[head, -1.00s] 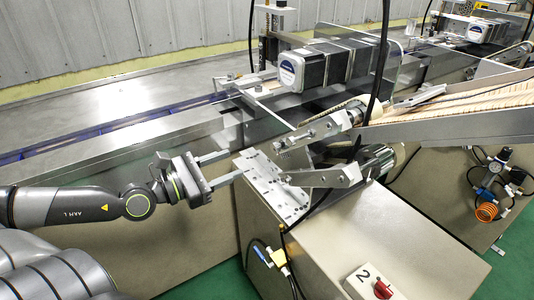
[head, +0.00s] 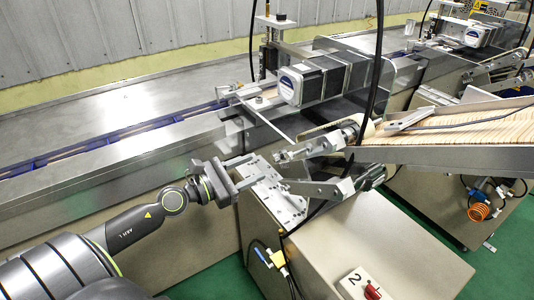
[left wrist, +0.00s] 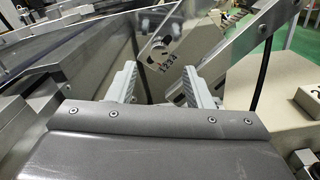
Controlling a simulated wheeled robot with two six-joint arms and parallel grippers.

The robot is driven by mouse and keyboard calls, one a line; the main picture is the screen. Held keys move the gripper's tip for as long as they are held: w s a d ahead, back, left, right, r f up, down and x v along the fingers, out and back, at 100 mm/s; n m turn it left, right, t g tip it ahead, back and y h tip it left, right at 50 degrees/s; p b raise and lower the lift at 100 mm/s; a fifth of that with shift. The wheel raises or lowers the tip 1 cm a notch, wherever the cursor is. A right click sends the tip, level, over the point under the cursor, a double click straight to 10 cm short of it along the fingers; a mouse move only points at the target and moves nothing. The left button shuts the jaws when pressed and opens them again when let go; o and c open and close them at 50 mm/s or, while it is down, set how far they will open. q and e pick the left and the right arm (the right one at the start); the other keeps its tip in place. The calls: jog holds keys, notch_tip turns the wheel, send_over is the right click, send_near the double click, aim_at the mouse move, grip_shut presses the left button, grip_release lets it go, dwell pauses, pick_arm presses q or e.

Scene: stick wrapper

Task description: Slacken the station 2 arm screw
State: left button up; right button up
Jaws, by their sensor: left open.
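Station 2 carries a number 2 on a control box with a red knob (head: 360,285). Two metal arms, an upper arm (head: 318,146) and a lower arm (head: 325,188), reach left over a holed metal plate (head: 283,200) on its beige cabinet. My left gripper (head: 257,168) is open and empty at the left end of the plate. I cannot clearly make out the arm screw. My right gripper is not in view.
A motor (head: 303,86) stands behind the arms. A black cable (head: 370,95) hangs in front of the machine. A sloped chute of wooden sticks (head: 450,128) rises to the right. The long steel conveyor (head: 110,115) runs behind my left arm.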

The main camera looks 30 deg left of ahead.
aim_at(273, 159)
pick_arm(q)
jog(key=p+x, duration=0.1)
jog(key=x, duration=0.3)
jog(key=shift+w+r+p, duration=0.15)
jog(key=shift+p, duration=0.2)
jog(key=shift+w+d, duration=0.25)
jog(key=shift+w, duration=0.4)
jog(key=c, duration=1)
jog(key=shift+n+p, duration=0.3)
jog(key=shift+p, duration=0.05)
